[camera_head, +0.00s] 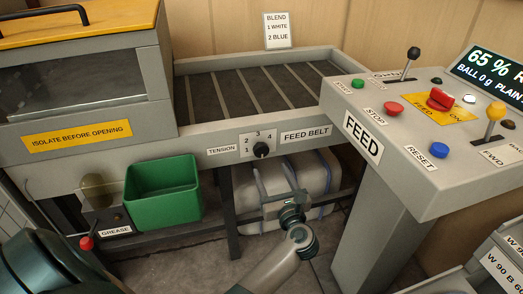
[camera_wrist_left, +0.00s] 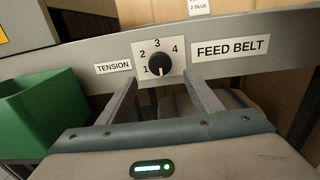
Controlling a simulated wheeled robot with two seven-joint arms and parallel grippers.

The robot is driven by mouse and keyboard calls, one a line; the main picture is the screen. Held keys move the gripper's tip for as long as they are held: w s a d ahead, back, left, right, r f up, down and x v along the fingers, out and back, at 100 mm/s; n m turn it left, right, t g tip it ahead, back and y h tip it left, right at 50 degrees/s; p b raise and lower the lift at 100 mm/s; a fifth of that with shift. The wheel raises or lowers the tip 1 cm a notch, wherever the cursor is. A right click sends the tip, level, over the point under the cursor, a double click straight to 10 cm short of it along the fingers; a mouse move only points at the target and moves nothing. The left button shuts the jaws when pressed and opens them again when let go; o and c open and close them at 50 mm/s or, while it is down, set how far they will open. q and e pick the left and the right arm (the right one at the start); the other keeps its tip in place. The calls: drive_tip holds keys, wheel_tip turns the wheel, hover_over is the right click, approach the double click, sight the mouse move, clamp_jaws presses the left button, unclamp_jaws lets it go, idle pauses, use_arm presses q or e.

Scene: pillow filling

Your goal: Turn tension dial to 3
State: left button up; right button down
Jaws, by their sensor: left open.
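The black tension dial (camera_head: 261,150) sits on a pale plate with the numbers 1 to 4, on the front rail of the feed belt. It also shows in the left wrist view (camera_wrist_left: 160,64), where a small light mark is visible low on the knob. The number 3 is above the knob. My left gripper (camera_head: 274,172) is open and empty, just below and in front of the dial. In the left wrist view its two fingers (camera_wrist_left: 160,88) point toward the dial, one to each side below it, apart from it. My right gripper is not in view.
A green bin (camera_head: 163,192) stands left of the dial below the rail. The feed console (camera_head: 410,165) with buttons and levers stands to the right. A pale strapped bale (camera_head: 318,180) lies beneath the belt, behind my gripper. A red-topped grease knob (camera_head: 86,243) is at lower left.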

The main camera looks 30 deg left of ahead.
sight(262, 153)
use_arm(q)
drive_tip(key=x, duration=1)
drive_tip(key=shift+w+a+p, duration=0.25)
drive_tip(key=shift+w+p, duration=0.1)
drive_tip(key=shift+p, duration=0.05)
drive_tip(key=shift+w+a, duration=0.25)
drive_tip(key=shift+a, duration=0.1)
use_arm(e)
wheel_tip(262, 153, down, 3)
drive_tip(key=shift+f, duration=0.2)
use_arm(q)
drive_tip(key=c, duration=1)
